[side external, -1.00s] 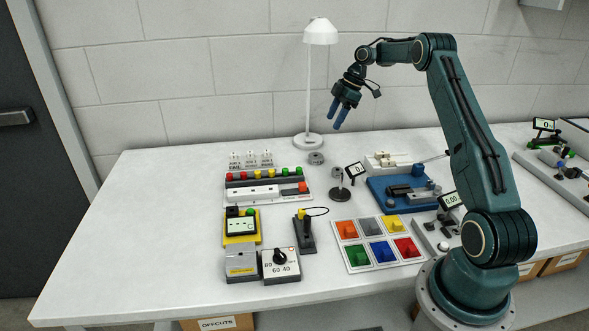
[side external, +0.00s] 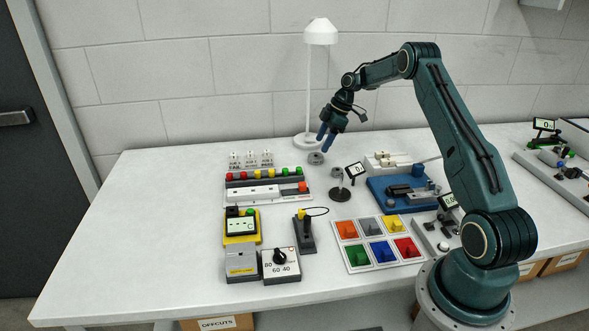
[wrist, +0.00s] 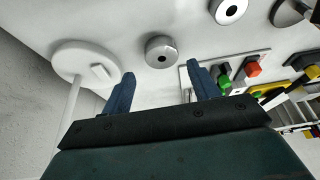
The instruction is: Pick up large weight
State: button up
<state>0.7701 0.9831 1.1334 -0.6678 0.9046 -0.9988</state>
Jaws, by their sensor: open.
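A short grey metal cylinder, which looks like the large weight (side external: 316,158), stands on the bench just in front of the lamp base. In the wrist view the weight (wrist: 161,51) shows as a silvery cylinder with a dark central spot on top, beyond and between my fingertips. My gripper (side external: 325,139) is above the bench, over and slightly right of the weight, with blue fingers pointing down. In the wrist view my gripper (wrist: 161,82) has its fingers spread apart with nothing between them.
The white desk lamp (side external: 308,141) stands close behind the weight. To the front left is the strip with coloured buttons (side external: 266,180); to the front right is a small stand with a dark base (side external: 340,196). A blue fixture (side external: 399,194) lies farther right. The bench's left side is clear.

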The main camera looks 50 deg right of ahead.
aim_at(315, 158)
jog(key=shift+x, duration=2.6)
jog(key=shift+a, duration=0.15)
jog(key=c, duration=1.2)
